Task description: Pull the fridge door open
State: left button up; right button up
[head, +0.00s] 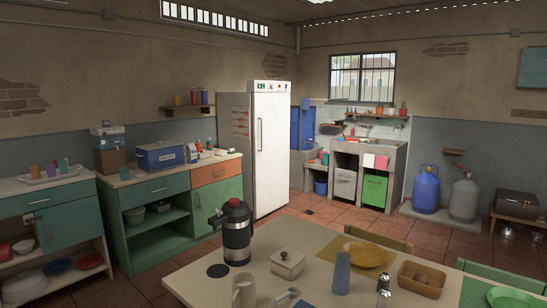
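A tall white fridge (253,150) stands against the back wall, left of the middle in the head view. Its door (272,148) faces right and forward and looks shut. A long dark vertical handle (260,134) sits near the left edge of the door. The fridge's left side panel carries a paper notice. Neither of my grippers shows in the head view, and the fridge stands well away, beyond the table.
A table (205,290) with a dark flask (235,232), a small box, bowls and a bottle fills the near foreground. Green cabinets (160,215) line the left wall up to the fridge. Tiled floor (312,207) is clear before the fridge. Chairs (378,239) stand behind the table.

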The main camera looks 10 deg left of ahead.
aim_at(271, 111)
jog(key=i+j+u, duration=0.25)
jog(key=j+u, duration=0.15)
jog(key=i+j+u, duration=1.1)
jog(key=i+u, duration=0.65)
jog(key=i+z, duration=0.3)
jog(key=i, duration=0.2)
jog(key=i+z, duration=0.25)
jog(key=i, duration=0.25)
jog(key=i+j+z, duration=0.3)
jog(key=i, duration=0.15)
jog(key=i+j+z, duration=0.3)
jog(key=i, duration=0.2)
jog(key=i+l+z, duration=0.3)
jog(key=z, duration=0.15)
jog(key=i+l+z, duration=0.15)
jog(key=i+z, duration=0.75)
jog(key=i+j+z, duration=0.2)
jog(key=i+z, duration=0.2)
jog(key=i, duration=0.7)
jog(key=i+l+u, duration=0.1)
jog(key=i, duration=0.6)
jog(key=i+l, duration=0.15)
jog(key=i, duration=0.5)
